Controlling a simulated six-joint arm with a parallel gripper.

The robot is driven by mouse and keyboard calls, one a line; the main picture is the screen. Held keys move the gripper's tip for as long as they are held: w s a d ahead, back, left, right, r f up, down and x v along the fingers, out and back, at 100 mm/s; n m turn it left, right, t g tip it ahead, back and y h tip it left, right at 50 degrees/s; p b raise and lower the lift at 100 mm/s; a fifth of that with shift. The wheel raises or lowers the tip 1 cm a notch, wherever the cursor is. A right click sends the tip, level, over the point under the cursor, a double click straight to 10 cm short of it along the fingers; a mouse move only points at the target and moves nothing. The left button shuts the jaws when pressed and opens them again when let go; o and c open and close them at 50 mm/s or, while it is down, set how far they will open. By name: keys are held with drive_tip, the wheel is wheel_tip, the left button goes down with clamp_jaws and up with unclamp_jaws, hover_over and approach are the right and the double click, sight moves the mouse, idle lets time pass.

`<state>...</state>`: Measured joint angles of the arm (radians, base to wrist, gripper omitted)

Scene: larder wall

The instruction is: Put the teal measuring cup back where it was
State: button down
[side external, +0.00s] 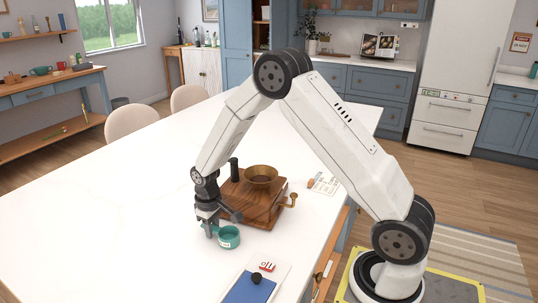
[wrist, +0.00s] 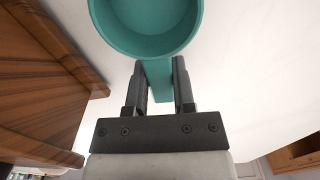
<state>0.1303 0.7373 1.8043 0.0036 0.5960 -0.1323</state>
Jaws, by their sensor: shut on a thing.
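The teal measuring cup (side external: 229,238) is at my gripper, in front of a wooden grinder box on the white table. In the wrist view the teal measuring cup (wrist: 146,22) is seen from its open side and looks empty. My gripper (side external: 212,228) points down beside the cup. In the wrist view my gripper (wrist: 159,85) is shut on the cup's flat handle, with one finger on each side. I cannot tell whether the cup touches the table or hangs just above it.
The wooden grinder box (side external: 245,205), with a brass bowl (side external: 261,177) on top and a side crank, stands close behind the cup. A blue pad (side external: 248,289) on a white board, a red-and-white item (side external: 267,267) and a small card (side external: 324,183) lie nearby. The table's left side is clear.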

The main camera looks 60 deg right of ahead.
sight(214, 228)
drive_tip(key=shift+f, duration=0.15)
drive_tip(key=shift+c, duration=2.2)
unclamp_jaws()
drive_tip(key=shift+r, duration=0.2)
wheel_tip(214, 228, up, 12)
drive_tip(key=shift+s, duration=0.1)
drive_tip(key=s+a+f+t, duration=0.1)
drive_tip(key=s+a, duration=0.2)
drive_tip(key=s, duration=0.5)
drive_tip(key=s+a+f+t, duration=0.1)
drive_tip(key=s+a, duration=0.1)
drive_tip(key=s, duration=0.6)
drive_tip(key=shift+s+a+t, duration=0.3)
drive_tip(key=shift+a, duration=0.1)
